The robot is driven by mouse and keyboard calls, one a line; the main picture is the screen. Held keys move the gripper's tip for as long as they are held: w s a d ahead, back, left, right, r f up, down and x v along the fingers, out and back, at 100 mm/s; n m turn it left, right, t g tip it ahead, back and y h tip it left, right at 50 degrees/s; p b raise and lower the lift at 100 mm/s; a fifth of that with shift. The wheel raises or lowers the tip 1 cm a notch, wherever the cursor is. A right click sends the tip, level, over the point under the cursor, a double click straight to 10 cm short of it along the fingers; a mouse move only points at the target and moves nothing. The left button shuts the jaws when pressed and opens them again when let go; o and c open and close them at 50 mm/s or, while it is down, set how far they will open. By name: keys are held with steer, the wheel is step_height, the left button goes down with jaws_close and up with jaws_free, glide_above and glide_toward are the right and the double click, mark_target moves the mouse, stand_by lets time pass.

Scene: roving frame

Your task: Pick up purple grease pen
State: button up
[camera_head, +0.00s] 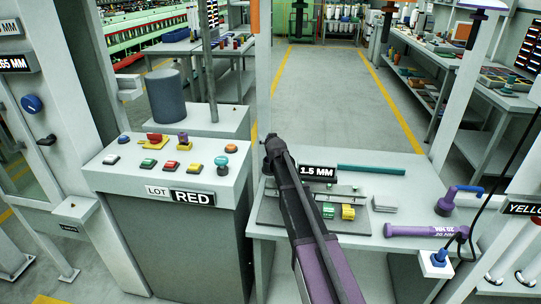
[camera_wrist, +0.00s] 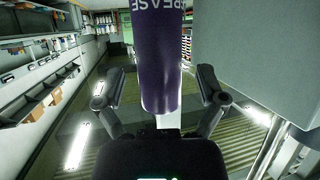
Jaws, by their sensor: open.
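In the wrist view, a purple cylinder (camera_wrist: 160,70) with white lettering ending in "EASE", the grease pen by its look, runs from the top edge down toward my palm. My gripper (camera_wrist: 159,76) is open, with one dark finger on each side of it. A gap shows between each finger and the purple surface, so neither appears to touch it. The pen's far end is cut off by the frame. In the head view my arm reaches over the workbench, and I cannot make out this pen or the fingers clearly there.
The workbench (camera_head: 350,226) bears a purple tube (camera_head: 410,230), a purple handled tool (camera_head: 452,203), a green rod (camera_head: 371,169) and small green and yellow blocks (camera_head: 348,212). A button console (camera_head: 165,195) stands left. The aisle (camera_head: 330,85) behind is clear.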

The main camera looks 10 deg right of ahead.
jaws_close()
stand_by(0.4)
steer(key=shift+r, duration=0.15)
step_height(320, 180, up, 10)
steer(key=p, duration=1)
stand_by(0.8)
step_height(320, 180, up, 22)
steer(key=p, duration=2.2)
steer(key=shift+p, duration=0.3)
steer(key=shift+a, duration=0.1)
